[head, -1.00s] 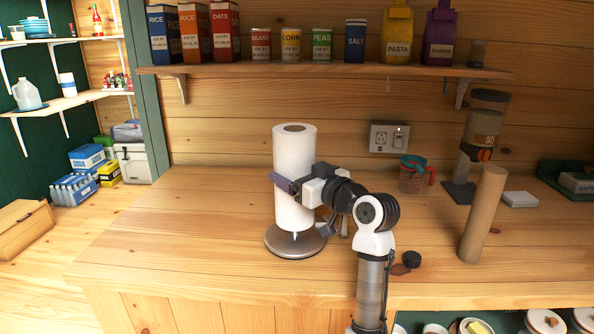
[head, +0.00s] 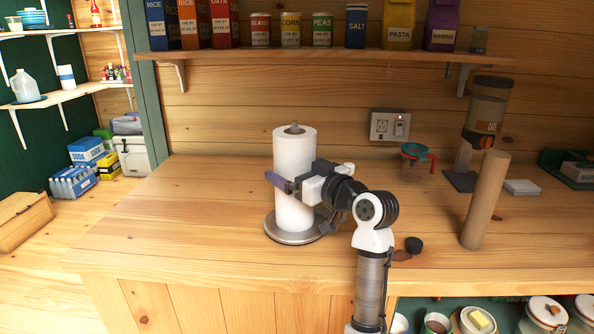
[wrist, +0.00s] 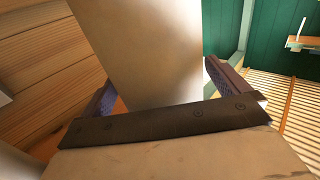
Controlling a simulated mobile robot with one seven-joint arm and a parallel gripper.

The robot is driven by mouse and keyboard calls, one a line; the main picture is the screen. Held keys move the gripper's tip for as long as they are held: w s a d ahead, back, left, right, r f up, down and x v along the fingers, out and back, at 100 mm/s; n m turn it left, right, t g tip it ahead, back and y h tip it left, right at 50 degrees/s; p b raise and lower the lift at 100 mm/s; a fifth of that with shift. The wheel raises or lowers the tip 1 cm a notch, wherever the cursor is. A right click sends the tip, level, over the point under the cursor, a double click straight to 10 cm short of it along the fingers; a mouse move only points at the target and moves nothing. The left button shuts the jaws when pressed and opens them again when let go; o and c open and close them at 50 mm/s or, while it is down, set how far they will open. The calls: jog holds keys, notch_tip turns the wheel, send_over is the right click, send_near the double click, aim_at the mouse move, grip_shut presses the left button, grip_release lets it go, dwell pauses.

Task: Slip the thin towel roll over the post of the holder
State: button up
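The white towel roll (head: 293,160) stands upright around the holder's post, and the post's grey tip (head: 294,129) shows above its top. The roll's lower end is at the holder's round metal base (head: 285,238); my arm partly hides the right side there. My gripper (head: 278,182) is at mid-height around the roll, coming from the right, with its near purple finger across the front. In the wrist view the roll (wrist: 150,60) passes between the two fingers (wrist: 165,92). Narrow gaps show beside it, so the gripper looks open.
A measuring cup (head: 415,162) and a dispenser (head: 482,120) stand behind. A shelf (head: 330,57) runs above. The counter's left is clear.

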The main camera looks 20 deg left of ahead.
notch_tip(320, 180, up, 20)
jog(key=shift+b, duration=0.4)
dwell(0.7)
